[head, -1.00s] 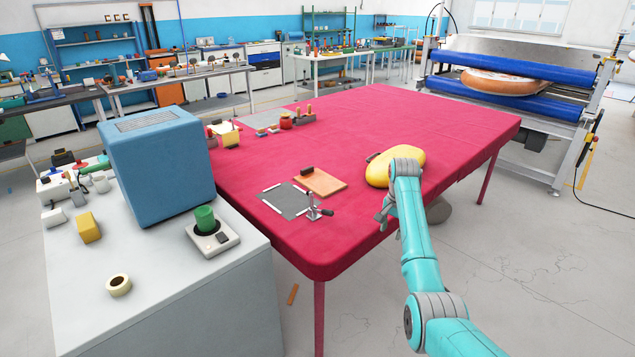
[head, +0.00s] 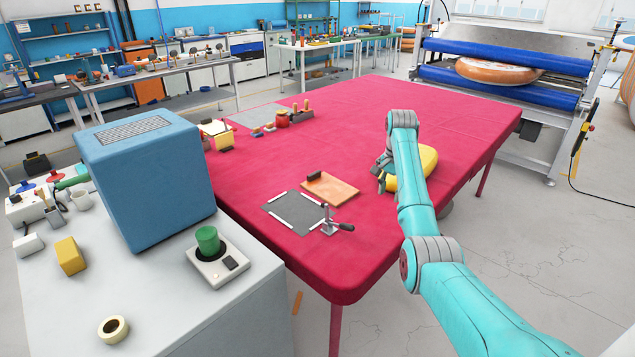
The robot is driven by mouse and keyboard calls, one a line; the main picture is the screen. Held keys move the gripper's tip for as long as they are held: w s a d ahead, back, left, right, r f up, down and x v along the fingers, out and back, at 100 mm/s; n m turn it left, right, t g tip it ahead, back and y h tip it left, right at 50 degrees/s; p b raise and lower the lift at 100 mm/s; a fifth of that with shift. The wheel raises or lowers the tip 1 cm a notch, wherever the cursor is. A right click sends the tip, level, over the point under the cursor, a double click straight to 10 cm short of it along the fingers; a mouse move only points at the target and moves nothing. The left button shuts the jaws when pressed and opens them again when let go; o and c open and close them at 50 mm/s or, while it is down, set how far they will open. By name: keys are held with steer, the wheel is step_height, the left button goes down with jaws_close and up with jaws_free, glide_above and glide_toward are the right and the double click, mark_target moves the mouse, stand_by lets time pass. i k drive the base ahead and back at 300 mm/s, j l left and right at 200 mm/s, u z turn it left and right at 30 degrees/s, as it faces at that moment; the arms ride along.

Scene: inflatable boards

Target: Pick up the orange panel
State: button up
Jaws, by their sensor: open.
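The orange panel (head: 332,189) lies flat on the red-covered table (head: 400,110), left of my arm. A dark block-like handle (head: 314,176) sits at its left edge. My gripper (head: 381,174) is above the table to the right of the panel, apart from it. It is small and partly hidden by my arm, and its fingers appear open with nothing seen between them. The yellow rounded object (head: 428,160) is behind my arm and partly covered by it.
A grey mat with white strips (head: 290,211) lies just in front of the panel, with a metal clamp (head: 328,222) at its corner. A blue box (head: 147,180) stands on the grey cabinet at left. The far middle of the table is clear.

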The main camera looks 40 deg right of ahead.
mark_target(329, 189)
steer(key=i, duration=1.2)
steer(key=i+l, duration=0.15)
